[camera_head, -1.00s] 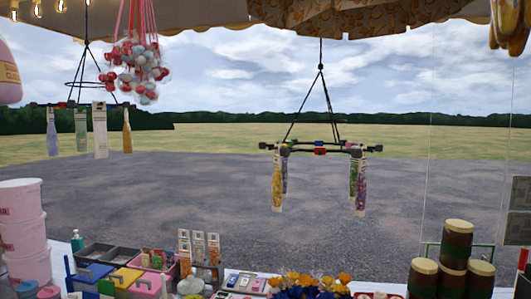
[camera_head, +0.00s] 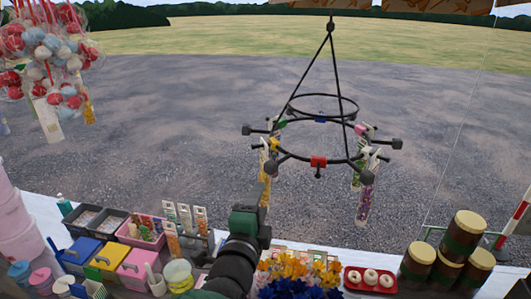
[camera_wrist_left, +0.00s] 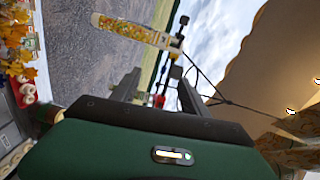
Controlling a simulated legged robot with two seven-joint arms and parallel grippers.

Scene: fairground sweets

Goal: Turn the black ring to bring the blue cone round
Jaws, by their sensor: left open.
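The black ring (camera_head: 335,161) hangs from black cords in the head view, with knobs around its rim and coloured clips, one red (camera_head: 318,161) at the front. A yellow cone (camera_head: 264,160) hangs at its left and a purple cone (camera_head: 364,203) at its right. I cannot make out the blue cone. My right gripper is not in view.
The counter below holds coloured boxes (camera_head: 103,258), flowers (camera_head: 300,275), a red tray (camera_head: 370,287) and brown jars (camera_head: 440,265). Bagged sweets (camera_head: 45,50) hang at the upper left. Open air surrounds the ring.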

